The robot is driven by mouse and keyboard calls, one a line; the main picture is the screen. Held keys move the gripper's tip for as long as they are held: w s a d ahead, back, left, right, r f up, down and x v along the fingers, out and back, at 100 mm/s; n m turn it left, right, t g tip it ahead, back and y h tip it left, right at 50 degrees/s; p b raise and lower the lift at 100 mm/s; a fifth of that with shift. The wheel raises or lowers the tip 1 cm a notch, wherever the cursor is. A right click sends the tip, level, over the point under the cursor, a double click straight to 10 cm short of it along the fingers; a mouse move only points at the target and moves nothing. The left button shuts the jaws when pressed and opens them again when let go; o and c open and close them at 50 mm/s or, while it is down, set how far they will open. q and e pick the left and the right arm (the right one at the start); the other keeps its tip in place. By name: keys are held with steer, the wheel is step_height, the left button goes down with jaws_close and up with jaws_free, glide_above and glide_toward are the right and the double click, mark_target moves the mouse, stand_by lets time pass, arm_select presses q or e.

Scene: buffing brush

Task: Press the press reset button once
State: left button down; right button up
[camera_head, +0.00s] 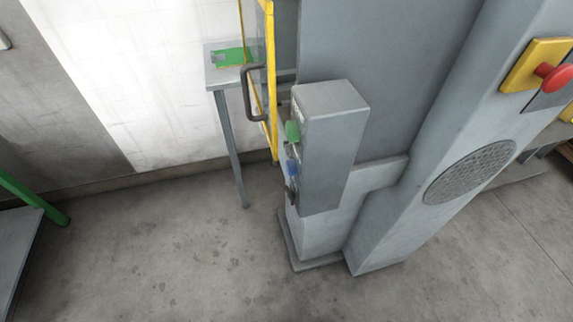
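A grey control box (331,150) stands out from the machine in the middle of the view. Its left face, seen at a steep angle, carries a green button (293,131), a blue button (292,167) below it and a dark knob or button (291,196) at the bottom. No label can be read, so I cannot tell which one is the press reset button. A red mushroom button (554,77) on a yellow plate (520,68) is at the upper right. Neither of my grippers is in view.
A yellow-framed guard (270,80) with a dark handle (249,93) stands left of the box. Behind it is a small grey table (214,75) with a green item (236,57). A grey surface (17,243) with a green leg lies far left. The floor (150,250) between is clear.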

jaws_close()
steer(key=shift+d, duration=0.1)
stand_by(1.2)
